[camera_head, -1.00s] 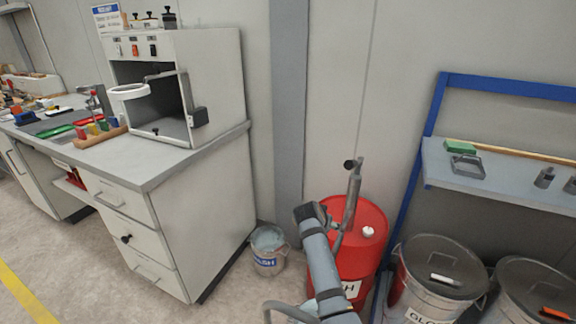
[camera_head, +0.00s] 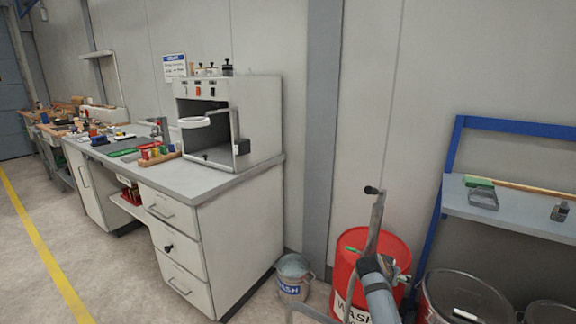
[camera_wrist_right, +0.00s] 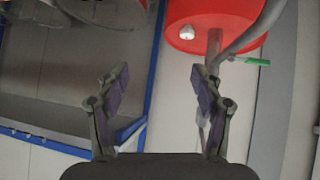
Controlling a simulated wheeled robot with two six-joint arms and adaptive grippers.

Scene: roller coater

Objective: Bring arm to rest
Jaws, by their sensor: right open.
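My right gripper (camera_wrist_right: 160,72) is open, with nothing between its fingers in the right wrist view. Beyond it is a red drum (camera_wrist_right: 222,12) with a grey pump pipe, apart from the fingertips as far as I can tell. In the head view a grey link of my arm (camera_head: 380,301) rises at the bottom, in front of the red drum (camera_head: 345,268) labelled WASH. The gripper on that arm cannot be made out there. My left gripper is in neither view.
A bucket (camera_head: 293,278) stands between the drum and the white cabinet (camera_head: 245,235). The blue rack (camera_head: 447,180) and lidded bins (camera_head: 468,295) are at the right. A coating booth (camera_head: 262,110) sits on the counter. Open floor lies at the left.

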